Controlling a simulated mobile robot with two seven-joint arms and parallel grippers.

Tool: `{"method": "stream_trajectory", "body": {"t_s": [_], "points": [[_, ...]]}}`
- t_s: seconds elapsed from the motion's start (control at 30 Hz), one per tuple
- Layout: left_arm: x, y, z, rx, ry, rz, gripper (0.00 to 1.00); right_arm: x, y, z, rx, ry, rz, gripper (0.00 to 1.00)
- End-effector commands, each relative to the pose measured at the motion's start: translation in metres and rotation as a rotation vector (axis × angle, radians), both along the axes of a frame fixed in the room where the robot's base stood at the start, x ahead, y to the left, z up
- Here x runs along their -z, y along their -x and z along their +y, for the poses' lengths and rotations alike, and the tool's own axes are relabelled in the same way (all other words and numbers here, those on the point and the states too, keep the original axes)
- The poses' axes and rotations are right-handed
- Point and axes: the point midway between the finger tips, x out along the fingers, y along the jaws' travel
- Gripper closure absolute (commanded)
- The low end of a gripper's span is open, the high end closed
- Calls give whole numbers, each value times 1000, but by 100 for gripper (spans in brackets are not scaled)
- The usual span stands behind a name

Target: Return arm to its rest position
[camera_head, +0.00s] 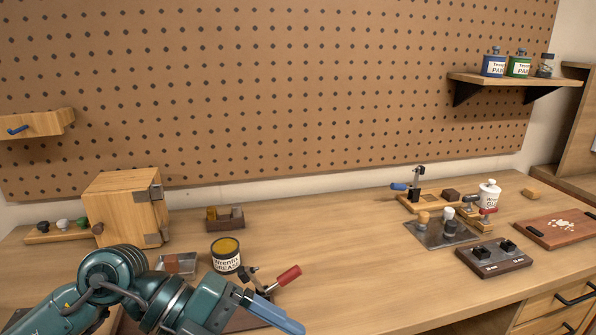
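My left arm (130,285) comes in from the lower left, low over the front of the wooden bench. My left gripper (270,308) has pale blue fingers that point toward the lower right. The fingers overlap in this view, so I cannot tell how far apart they are or whether anything is between them. A red-handled tool (288,276) shows right beside the fingers; contact is unclear. My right arm and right gripper are out of view.
A tin (226,256), a metal tray (178,264) and a wooden box (125,208) stand close behind my arm. A clamp fixture (416,190), metal plate (441,233), dark block (493,258) and red-brown board (556,228) sit at right. The bench middle (350,260) is clear.

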Motion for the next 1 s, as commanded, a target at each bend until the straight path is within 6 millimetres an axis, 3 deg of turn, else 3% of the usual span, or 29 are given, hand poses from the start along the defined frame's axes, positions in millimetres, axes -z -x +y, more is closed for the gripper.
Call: {"method": "stream_trajectory", "body": {"t_s": [0.03, 0.1, 0.2, 0.33, 0.47, 0.57, 0.67, 0.7, 0.77, 0.8, 0.9, 1.0], "points": [[-18, 7, -19, -2, 174, 16, 13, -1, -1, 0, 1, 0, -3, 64], [-49, 9, -34, -43, 412, 31, 13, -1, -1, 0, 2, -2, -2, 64], [-91, -3, -38, -170, 725, 59, 13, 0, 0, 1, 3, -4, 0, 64], [-125, -36, -14, -448, 1049, 113, 13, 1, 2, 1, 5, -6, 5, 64], [-121, -79, 32, -830, 1246, 194, 13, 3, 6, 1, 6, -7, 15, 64], [-88, -106, 73, -1169, 1288, 280, 13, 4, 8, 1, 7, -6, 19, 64], [-33, -118, 112, -1515, 1222, 388, 13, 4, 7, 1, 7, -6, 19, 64], [-6, -117, 125, -1650, 1165, 439, 13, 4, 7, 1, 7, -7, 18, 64], [36, -109, 143, -1838, 1047, 522, 13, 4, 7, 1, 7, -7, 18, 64], [63, -99, 151, -1945, 953, 578, 13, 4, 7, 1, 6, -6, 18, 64], [117, -69, 164, -2135, 721, 705, 13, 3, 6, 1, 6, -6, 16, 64], [153, -39, 168, -2237, 520, 803, 13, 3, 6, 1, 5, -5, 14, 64]]}}
